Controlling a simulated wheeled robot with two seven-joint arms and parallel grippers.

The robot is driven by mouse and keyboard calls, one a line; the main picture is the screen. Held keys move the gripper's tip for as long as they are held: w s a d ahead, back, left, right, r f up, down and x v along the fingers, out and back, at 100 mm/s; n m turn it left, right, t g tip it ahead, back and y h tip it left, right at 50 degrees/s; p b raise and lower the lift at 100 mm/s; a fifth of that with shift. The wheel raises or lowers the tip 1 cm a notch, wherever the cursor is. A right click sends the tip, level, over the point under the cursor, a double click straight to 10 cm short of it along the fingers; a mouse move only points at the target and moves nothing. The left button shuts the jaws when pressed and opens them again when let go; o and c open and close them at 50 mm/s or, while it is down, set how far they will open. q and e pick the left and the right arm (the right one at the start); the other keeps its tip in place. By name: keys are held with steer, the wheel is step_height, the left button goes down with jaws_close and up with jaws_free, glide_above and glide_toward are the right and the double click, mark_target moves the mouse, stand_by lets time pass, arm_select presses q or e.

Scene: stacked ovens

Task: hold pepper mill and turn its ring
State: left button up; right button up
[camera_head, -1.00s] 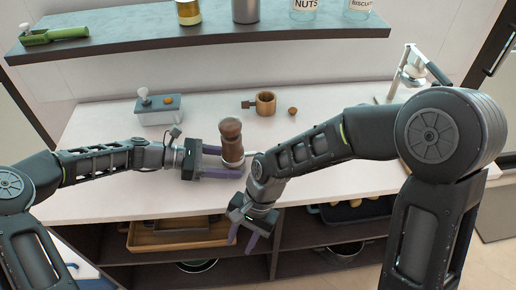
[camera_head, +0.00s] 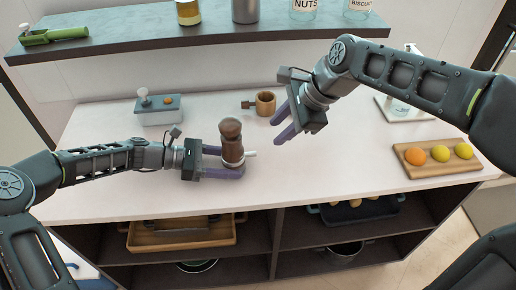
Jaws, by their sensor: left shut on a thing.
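The pepper mill (camera_head: 232,130) is dark brown with a rounded top and stands upright near the front of the white counter. My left gripper (camera_head: 240,162) comes in from the left and is shut on the mill's lower body. A small pale piece (camera_head: 250,154) sticks out to the right of the mill at that height; I cannot tell whether it belongs to the ring. My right gripper (camera_head: 275,132) is open and empty, to the right of the mill and apart from it, with its fingers pointing left and down.
A wooden cup with a handle (camera_head: 265,103) stands behind, close to my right gripper. A grey-blue box (camera_head: 158,111) stands at the back left. A wooden board (camera_head: 418,171) with orange and yellow fruits lies at the right. A shelf (camera_head: 215,38) hangs above. The counter's front middle is clear.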

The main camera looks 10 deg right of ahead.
mark_target(255, 153)
steer(key=shift+a+f, duration=0.1)
steer(key=x, duration=1.1)
steer(key=shift+w+a+f, duration=0.1)
steer(key=shift+a+f, duration=0.05)
steer(key=shift+f, duration=0.2)
steer(key=shift+c, duration=0.2)
jaws_close()
